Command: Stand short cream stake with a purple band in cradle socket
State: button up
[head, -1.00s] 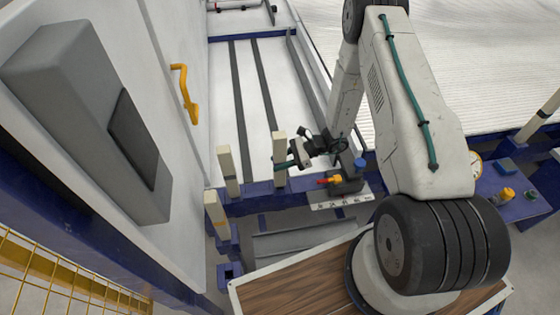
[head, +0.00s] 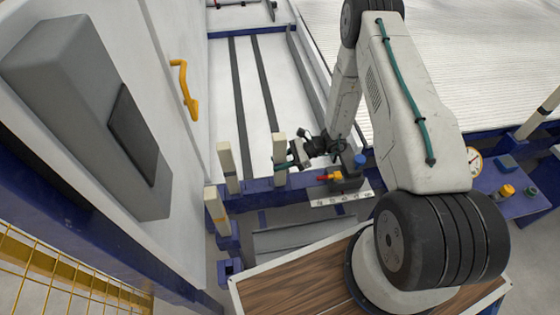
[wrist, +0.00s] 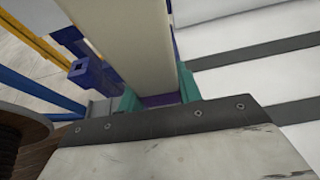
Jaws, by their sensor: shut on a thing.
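My gripper (head: 282,164) is at the upright cream stake (head: 279,152) on the right of the stakes in the head view. In the wrist view my teal fingers (wrist: 158,98) are shut on the sides of a cream stake (wrist: 128,45), with a purple band (wrist: 161,99) low between them. The stake's lower end is near the blue beam; I cannot tell whether it sits in a socket. An open blue socket (head: 236,267) shows at the lower left of the head view. A blue socket also shows left of the stake in the wrist view (wrist: 84,70).
Two other cream stakes (head: 228,168) (head: 214,203) stand to the left. A white cabinet with a yellow handle (head: 185,90) is close on the left, above yellow mesh (head: 50,275). A block with red and blue knobs (head: 347,178) stands right of my gripper.

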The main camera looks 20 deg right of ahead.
jog(key=o, duration=1.3)
jog(key=v, duration=0.7)
jog(key=shift+s+d+r, duration=0.1)
jog(key=shift+d+r, duration=0.1)
jog(key=shift+d, duration=0.15)
